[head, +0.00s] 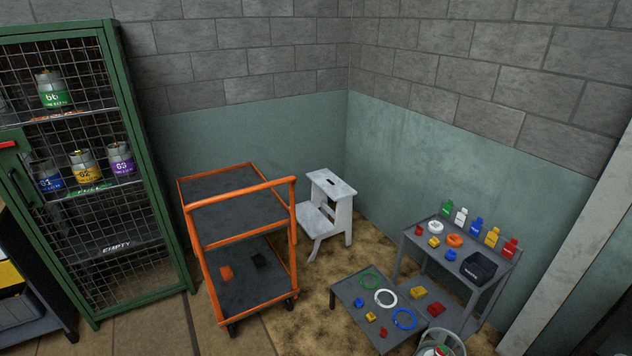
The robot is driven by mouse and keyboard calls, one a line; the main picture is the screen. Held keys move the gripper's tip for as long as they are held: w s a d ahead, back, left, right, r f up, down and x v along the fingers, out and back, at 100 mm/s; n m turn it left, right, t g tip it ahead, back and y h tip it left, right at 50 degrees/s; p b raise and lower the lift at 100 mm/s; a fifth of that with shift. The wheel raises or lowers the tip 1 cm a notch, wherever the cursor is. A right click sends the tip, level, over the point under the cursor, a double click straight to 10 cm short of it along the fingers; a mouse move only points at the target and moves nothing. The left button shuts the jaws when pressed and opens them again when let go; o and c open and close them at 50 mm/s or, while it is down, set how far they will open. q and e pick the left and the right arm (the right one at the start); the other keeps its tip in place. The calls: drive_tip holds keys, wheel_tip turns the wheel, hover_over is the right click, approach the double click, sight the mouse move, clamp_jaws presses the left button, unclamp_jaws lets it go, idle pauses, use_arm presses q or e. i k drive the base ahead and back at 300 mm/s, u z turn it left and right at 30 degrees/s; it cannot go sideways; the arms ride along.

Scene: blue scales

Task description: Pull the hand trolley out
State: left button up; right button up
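An orange hand trolley (291,236) with dark shelves stands upright in the middle of the head view, near the wall corner. Its push handle (240,192) faces toward me at upper-shelf height. The upper shelf is empty. Neither of my grippers is in view, and nothing is touching the trolley's handle.
A green mesh cage (119,160) with gas canisters stands left of the trolley. A white step stool (331,190) stands close on its right. Grey tables (345,298) with rings and bottles are at the lower right. The floor (180,325) in front of the trolley is clear.

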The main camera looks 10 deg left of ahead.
sight(229, 211)
drive_tip(key=z, duration=0.45)
drive_tip(key=i, duration=1.2)
drive_tip(key=u, duration=0.45)
